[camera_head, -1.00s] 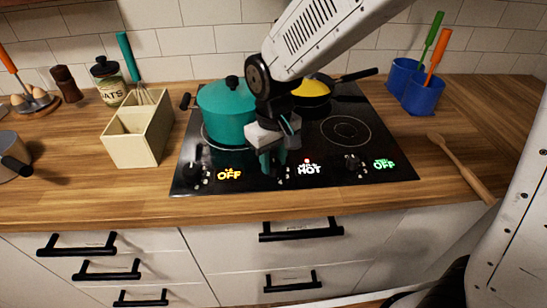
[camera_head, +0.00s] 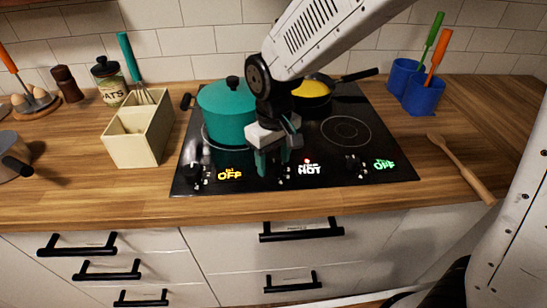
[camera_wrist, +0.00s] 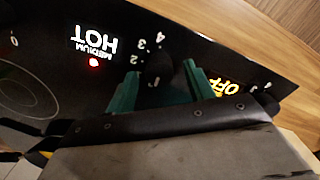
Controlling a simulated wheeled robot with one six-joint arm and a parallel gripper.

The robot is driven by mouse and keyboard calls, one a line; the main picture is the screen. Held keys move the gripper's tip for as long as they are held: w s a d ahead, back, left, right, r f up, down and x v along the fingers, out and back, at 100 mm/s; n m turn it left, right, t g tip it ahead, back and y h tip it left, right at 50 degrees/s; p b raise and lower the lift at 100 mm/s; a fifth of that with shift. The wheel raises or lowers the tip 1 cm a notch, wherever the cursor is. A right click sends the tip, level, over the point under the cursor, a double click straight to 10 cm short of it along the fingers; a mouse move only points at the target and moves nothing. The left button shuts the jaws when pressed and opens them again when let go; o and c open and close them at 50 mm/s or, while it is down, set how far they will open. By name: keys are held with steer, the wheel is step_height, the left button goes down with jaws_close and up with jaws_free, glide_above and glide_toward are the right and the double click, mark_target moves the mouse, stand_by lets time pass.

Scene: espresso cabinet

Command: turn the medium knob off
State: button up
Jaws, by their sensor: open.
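The medium knob (camera_wrist: 155,68) is black on the black cooktop and hard to make out. In the wrist view it shows between my gripper's two green fingers, with small white numbers around it. My gripper (camera_head: 274,168) is open and points down over the cooktop's front strip; its fingers also show in the wrist view (camera_wrist: 163,90). I cannot tell whether they touch the knob. The medium label (camera_head: 309,169) reads HOT in white, with a red light above it; it shows upside down in the wrist view (camera_wrist: 95,45).
A teal pot (camera_head: 226,112) stands close behind my gripper. A yellow pan (camera_head: 316,86) is at the back. A wooden spoon (camera_head: 462,170) lies at right.

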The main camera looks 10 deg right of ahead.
mark_target(274, 163)
step_height(274, 163, up, 8)
steer(key=shift+f, duration=0.1)
stand_by(0.4)
